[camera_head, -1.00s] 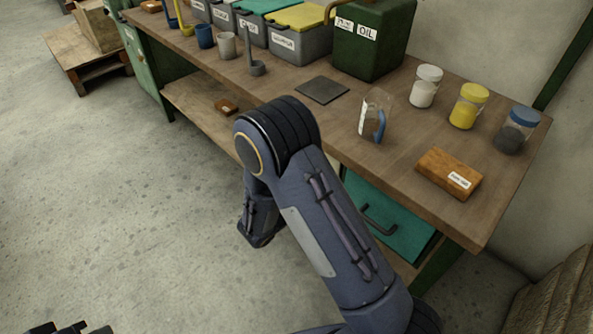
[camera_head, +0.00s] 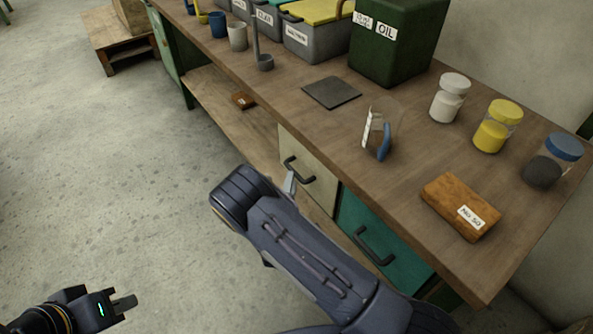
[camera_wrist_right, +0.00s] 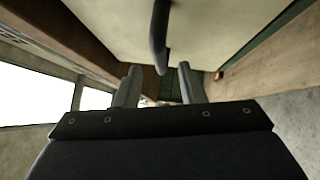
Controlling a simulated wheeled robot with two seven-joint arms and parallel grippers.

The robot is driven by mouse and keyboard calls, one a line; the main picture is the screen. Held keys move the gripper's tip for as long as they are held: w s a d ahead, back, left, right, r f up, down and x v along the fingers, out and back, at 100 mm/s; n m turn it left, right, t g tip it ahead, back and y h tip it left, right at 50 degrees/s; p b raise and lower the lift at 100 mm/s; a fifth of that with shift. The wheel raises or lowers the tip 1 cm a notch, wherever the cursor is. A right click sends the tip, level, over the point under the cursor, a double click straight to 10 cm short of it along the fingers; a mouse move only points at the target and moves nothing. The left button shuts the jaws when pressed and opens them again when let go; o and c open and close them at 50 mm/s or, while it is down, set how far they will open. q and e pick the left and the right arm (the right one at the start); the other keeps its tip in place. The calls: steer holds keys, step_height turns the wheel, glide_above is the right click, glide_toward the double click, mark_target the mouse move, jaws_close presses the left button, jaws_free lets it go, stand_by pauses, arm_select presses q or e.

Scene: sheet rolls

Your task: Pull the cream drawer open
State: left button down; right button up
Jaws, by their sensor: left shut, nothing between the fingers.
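The cream drawer (camera_head: 318,188) sits under the workbench top, left of the teal drawer, and looks closed. Its dark bar handle (camera_head: 299,172) shows on its front. In the right wrist view the cream front (camera_wrist_right: 215,35) fills the top, and the handle (camera_wrist_right: 158,38) hangs near the space between my fingertips. My right gripper (camera_wrist_right: 158,82) is open, with its fingers apart; I cannot tell whether they touch the handle. In the head view only a grey finger (camera_head: 290,183) shows by the handle; my forearm hides the rest. My left gripper (camera_head: 126,302) is shut and empty, low over the floor.
The teal drawer (camera_head: 385,245) with its handle is just right of the cream one. The bench top (camera_head: 300,120) holds jars, a clear jug (camera_head: 374,138), a wooden block (camera_head: 460,206) and several bins. Open floor (camera_head: 120,190) lies left of the bench.

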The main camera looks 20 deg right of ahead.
mark_target(294, 170)
steer(key=shift+x, duration=2.3)
steer(key=shift+d+f, duration=0.1)
steer(key=shift+c, duration=0.5)
jaws_close()
